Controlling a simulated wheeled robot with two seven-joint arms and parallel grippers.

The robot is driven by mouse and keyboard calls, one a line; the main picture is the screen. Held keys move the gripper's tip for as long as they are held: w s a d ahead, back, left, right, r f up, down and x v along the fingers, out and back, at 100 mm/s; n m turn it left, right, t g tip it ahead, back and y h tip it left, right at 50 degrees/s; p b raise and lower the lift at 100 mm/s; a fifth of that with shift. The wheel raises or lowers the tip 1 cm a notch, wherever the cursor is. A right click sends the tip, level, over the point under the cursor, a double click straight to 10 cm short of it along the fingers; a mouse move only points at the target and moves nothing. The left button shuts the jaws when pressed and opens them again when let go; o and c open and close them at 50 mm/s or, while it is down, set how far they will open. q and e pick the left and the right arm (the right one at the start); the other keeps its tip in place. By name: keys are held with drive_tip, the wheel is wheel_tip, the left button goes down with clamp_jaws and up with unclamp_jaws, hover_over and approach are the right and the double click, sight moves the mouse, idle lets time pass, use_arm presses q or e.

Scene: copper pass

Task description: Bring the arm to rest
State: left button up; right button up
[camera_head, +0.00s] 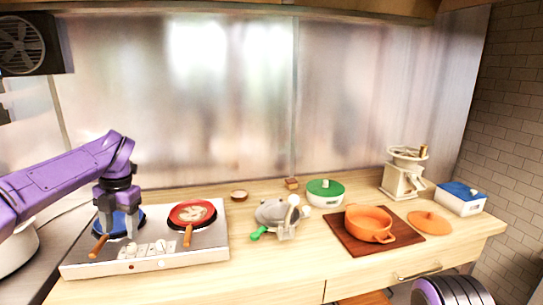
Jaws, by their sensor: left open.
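My left arm (60,180), purple, comes in from the left and bends down at the wrist. My left gripper (117,226) points down, open, over the blue pan (124,219) on the left side of the stove (205,240). Its fingers cover part of that pan; I cannot tell whether they touch it. The pan's wooden handle (98,246) points to the front left. My right gripper is not in view; a purple and grey part of my own body shows at the bottom right.
A red pan (193,213) sits on the stove's right side. Rightward stand a grey device with a green handle (258,233), a green-lidded container (325,192), an orange pot (369,224) on a brown board (343,240), an orange lid (430,222), a cream grinder (402,178) and a blue-lidded box (460,199).

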use_arm(q)
drive_tip(key=s+d+f+m+t+y, duration=0.1)
drive_tip(key=s+f+m+t+y, duration=0.3)
drive_tip(key=f+m, duration=0.75)
drive_tip(key=s+d+f+m+t+y, duration=0.1)
drive_tip(key=s+f+m+y, duration=0.3)
drive_tip(key=f, duration=1.4)
drive_tip(key=s+d+f+m+h, duration=0.2)
drive_tip(key=s+f+m, duration=0.2)
drive_tip(key=s, duration=0.5)
drive_tip(key=s+d+f+m+g+h, duration=0.15)
drive_tip(key=s+f+m, duration=0.25)
drive_tip(key=s, duration=0.6)
drive_tip(key=s+d+f+m+t+h, duration=0.1)
drive_tip(key=s+f+m+h, duration=0.3)
drive_tip(key=s, duration=0.5)
wheel_tip(320, 180, down, 10)
drive_tip(key=s+y+b, duration=0.1)
drive_tip(key=s+b, duration=0.1)
drive_tip(key=b, duration=0.8)
drive_tip(key=shift+d+m+g, duration=0.25)
drive_tip(key=shift+m+g, duration=0.2)
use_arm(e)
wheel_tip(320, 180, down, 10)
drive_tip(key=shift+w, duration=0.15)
